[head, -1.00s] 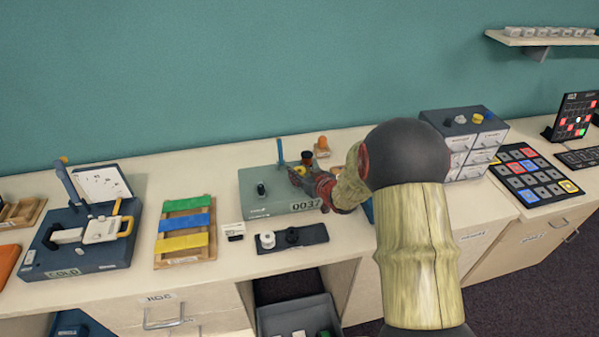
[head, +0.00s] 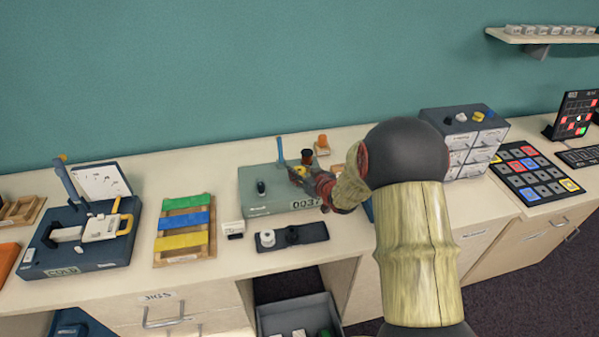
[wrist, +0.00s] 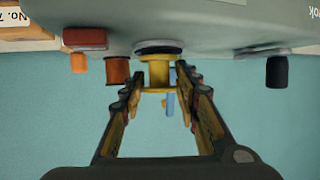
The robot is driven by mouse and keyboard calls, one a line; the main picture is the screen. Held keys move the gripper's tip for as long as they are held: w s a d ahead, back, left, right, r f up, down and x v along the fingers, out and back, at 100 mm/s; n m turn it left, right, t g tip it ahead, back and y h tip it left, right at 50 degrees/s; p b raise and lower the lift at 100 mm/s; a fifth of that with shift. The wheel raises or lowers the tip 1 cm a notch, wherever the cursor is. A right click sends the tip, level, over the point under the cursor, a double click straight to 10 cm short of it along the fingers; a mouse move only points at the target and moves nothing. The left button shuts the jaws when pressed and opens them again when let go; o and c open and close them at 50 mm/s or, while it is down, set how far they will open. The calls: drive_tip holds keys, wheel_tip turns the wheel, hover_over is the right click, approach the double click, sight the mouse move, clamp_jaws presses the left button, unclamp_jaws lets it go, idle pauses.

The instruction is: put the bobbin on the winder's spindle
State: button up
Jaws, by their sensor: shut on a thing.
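The winder (head: 262,206) is a grey-green box with a counter window, standing on the bench in the middle of the head view. It also shows inverted along the top of the wrist view (wrist: 220,32). My gripper (wrist: 159,74) is shut on a yellow bobbin (wrist: 158,73), one finger on each side. The bobbin is in line with a dark disc (wrist: 158,46) on the winder, very close to it; whether they touch, I cannot tell. The spindle itself is hidden. In the head view my gripper (head: 300,173) is over the winder's right part.
The winder has a black knob (head: 261,187) and a blue upright (head: 281,149). A dark orange-brown spool (wrist: 117,71) is near my fingers. A dark mat (head: 316,231) with a white and a black spool lies in front. The drawer cabinet (head: 437,126) stands at right.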

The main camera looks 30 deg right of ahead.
drive_tip(key=o, duration=1)
drive_tip(key=shift+s, duration=0.1)
drive_tip(key=v, duration=1.2)
